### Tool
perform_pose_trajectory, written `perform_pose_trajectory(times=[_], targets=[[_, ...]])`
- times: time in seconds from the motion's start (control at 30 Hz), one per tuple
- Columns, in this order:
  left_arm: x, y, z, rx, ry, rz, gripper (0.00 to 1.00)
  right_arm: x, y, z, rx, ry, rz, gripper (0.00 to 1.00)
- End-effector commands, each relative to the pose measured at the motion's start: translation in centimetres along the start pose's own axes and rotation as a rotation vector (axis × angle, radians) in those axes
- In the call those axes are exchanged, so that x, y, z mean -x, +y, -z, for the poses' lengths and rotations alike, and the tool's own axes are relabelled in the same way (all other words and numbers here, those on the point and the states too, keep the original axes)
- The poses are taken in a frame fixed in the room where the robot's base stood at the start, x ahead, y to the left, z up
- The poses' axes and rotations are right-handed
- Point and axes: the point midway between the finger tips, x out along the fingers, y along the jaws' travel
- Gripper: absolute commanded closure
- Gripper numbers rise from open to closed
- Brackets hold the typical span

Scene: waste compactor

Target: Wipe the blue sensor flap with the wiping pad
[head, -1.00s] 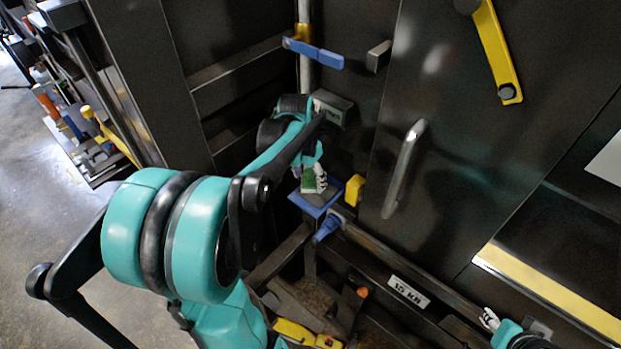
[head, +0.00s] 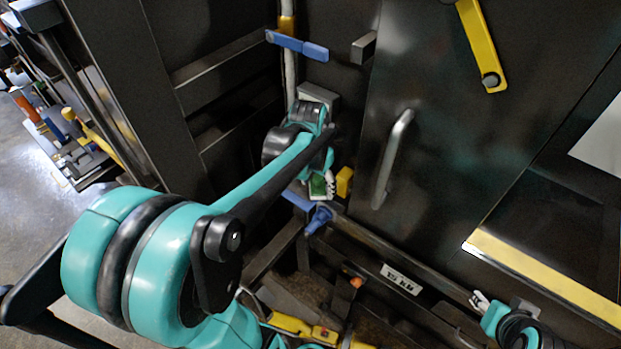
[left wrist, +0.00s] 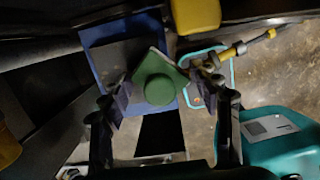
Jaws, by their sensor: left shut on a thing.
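My left gripper (head: 324,184) is shut on the green wiping pad (head: 317,186), which has a round knob in the left wrist view (left wrist: 159,89). The blue sensor flap (head: 297,201) is a small blue plate low on the machine, just below and left of the pad. In the left wrist view the flap (left wrist: 90,36) has a dark grey face, and the pad overlaps its right part. I cannot tell whether the pad touches it. My right gripper (head: 480,300) is at the lower right; its finger opening is unclear.
A yellow block (head: 344,182) sits close right of the pad. A blue knob (head: 319,219) is just below. A metal door handle (head: 393,158) stands further right. A blue lever (head: 298,45) on a pipe and a grey block (head: 363,47) are above.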

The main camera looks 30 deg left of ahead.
Motion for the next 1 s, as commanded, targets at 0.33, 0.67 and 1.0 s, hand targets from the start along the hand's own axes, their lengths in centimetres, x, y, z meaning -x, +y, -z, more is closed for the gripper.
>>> perform_pose_trajectory(times=[0.33,0.67,1.0], targets=[[0.1,-0.1,0.0,0.0,0.0,0.0,0.69,0.1,0.0,0.1,0.0,0.0,0.0,0.6],[3.2,-0.1,-0.5,0.0,0.0,0.0,0.69,2.1,0.0,1.5,0.0,0.0,0.0,0.6],[6.1,-0.2,-0.9,0.0,0.0,0.0,0.69,3.9,0.0,2.8,0.0,0.0,0.0,0.6]])
